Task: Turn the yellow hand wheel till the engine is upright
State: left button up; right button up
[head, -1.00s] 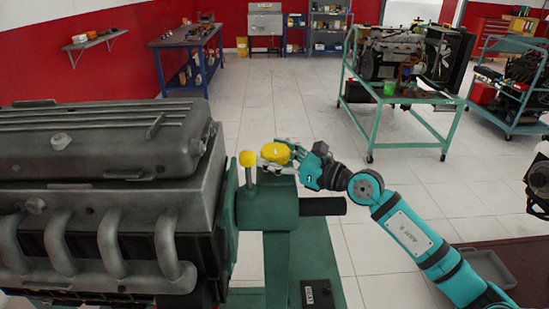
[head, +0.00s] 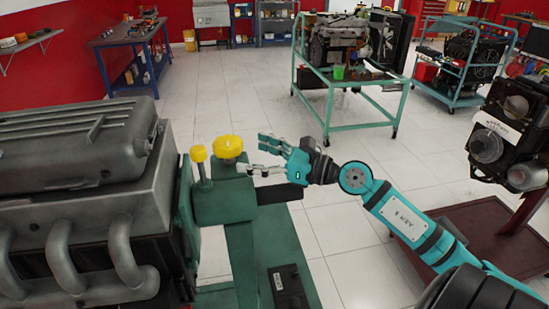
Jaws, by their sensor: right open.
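The yellow hand wheel (head: 228,147) sits on top of the green gearbox housing (head: 226,200) of the engine stand. A smaller yellow knob (head: 198,153) on a post stands just left of it. The large grey engine (head: 75,185) fills the left side, its ribbed cover facing up and its curved pipes facing me; I cannot tell its exact tilt. My right gripper (head: 254,155) is open and empty, just right of the wheel, with its fingers pointing toward it. The fingers look apart from the wheel. My left gripper is out of view.
A green cart (head: 345,103) with another engine stands at the back. A second engine (head: 510,130) hangs on a dark red stand at the right. A blue workbench (head: 130,40) is at the back left. White floor lies clear between them.

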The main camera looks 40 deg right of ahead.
jog(key=shift+v, duration=2.4)
